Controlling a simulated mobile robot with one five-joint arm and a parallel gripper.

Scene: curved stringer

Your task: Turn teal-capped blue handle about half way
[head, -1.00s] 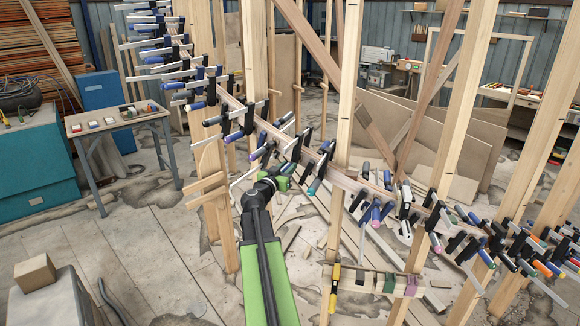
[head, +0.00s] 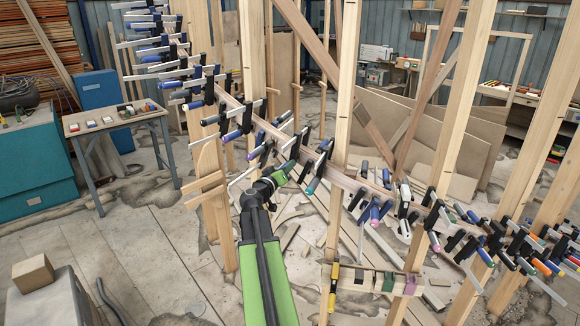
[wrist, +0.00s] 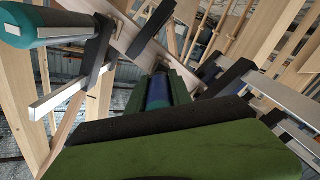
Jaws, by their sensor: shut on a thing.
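My gripper (head: 285,171) reaches up to the middle of the row of clamps on the curved wooden strip. In the wrist view my gripper (wrist: 160,88) is shut around a blue handle (wrist: 157,92) with some teal at its near part. The handle lies lengthwise between the green jaws, and they hide its sides and near end. In the head view my gripper covers this handle. A neighbouring clamp's teal handle (wrist: 50,27) with a pale end shows at upper left in the wrist view, apart from my gripper.
Clamps crowd close on both sides, such as a black clamp with a teal-ended handle (head: 312,186) to the right. Metal bars jut out near the jaws, one at left (wrist: 70,92). Wooden posts (head: 345,110) stand around. Open floor lies at left (head: 160,240).

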